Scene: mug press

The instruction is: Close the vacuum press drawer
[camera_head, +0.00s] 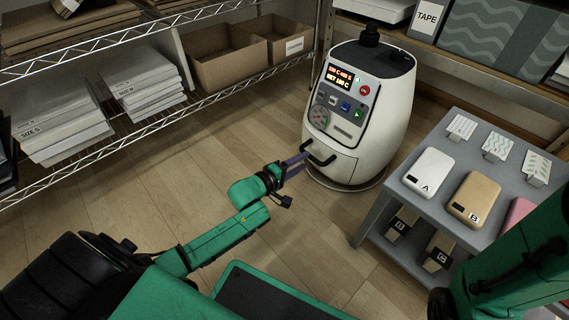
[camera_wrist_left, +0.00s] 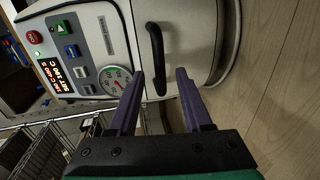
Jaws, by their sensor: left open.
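The white vacuum press (camera_head: 362,110) stands on the floor, its panel and lower front turned toward me. Its drawer front (camera_wrist_left: 185,40) carries a black bar handle (camera_head: 319,154), which also shows in the wrist view (camera_wrist_left: 154,45). The drawer front looks nearly flush with the body; I cannot tell whether a small gap remains. My left gripper (camera_head: 301,159) is open at the handle. In the wrist view its purple fingertips (camera_wrist_left: 160,74) lie on either side of one handle end, with no clear grip on it. My right gripper is out of view; only my right arm shows.
A grey table (camera_head: 394,191) with lettered cases and small cards stands right of the press. The wooden floor left of the press is clear.

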